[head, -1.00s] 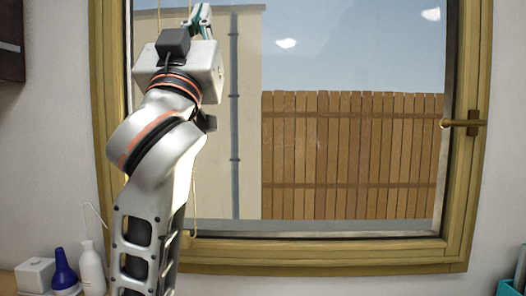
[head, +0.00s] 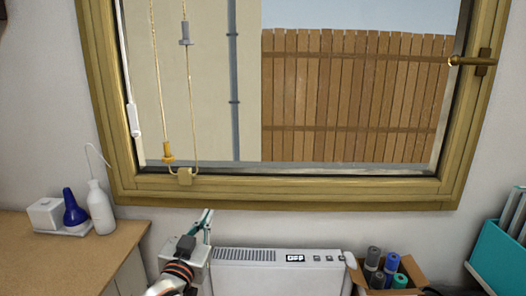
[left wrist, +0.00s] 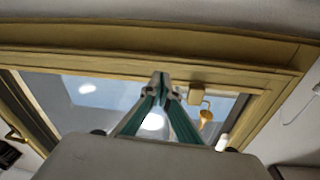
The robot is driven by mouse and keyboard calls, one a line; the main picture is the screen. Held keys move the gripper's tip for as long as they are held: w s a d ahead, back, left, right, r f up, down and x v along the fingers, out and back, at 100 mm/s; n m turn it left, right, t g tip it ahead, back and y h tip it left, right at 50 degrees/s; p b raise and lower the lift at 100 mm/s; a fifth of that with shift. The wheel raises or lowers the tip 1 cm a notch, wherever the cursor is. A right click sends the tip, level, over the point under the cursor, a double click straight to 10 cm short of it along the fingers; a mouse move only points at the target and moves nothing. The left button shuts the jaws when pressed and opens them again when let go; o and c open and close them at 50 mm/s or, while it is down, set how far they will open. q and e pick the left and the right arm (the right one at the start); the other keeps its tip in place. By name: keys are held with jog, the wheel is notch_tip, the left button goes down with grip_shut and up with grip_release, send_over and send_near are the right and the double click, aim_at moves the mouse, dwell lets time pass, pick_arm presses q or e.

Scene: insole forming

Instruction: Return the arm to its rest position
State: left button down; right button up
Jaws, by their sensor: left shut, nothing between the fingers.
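My left gripper (head: 204,222) shows at the bottom of the head view, left of the middle, pointing up in front of the wall below the window. Its green-sided fingers are together with nothing between them. In the left wrist view its fingertips (left wrist: 160,80) meet in front of the window frame. Part of my left arm (head: 172,278) shows below it at the bottom edge. My right gripper is in neither view.
A window (head: 300,190) with cords fills the back. A white appliance (head: 300,275) reading OFF and a cardboard box (head: 408,264) of bottles stand below. A wooden counter (head: 60,265) at left holds bottles (head: 101,210). A teal holder (head: 495,255) is at right.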

pick_arm(q)
jog(key=s+a+f+g, duration=0.1)
jog(key=s+f+g, duration=0.1)
jog(key=s+f, duration=0.6)
jog(key=s+a+f+g, duration=0.2)
jog(key=s+f, duration=0.3)
jog(key=f, duration=0.7)
jog(key=s+a+f+g, duration=0.1)
jog(key=s+f, duration=0.5)
jog(key=f, duration=0.4)
jog(key=s+a+f+m+g, duration=0.1)
jog(key=s+f+g, duration=0.1)
jog(key=s+f, duration=0.6)
jog(key=s, duration=0.4)
jog(key=shift+s+a+f+g, duration=0.25)
jog(key=shift+s+f+g, duration=0.05)
jog(key=shift+f+g, duration=0.1)
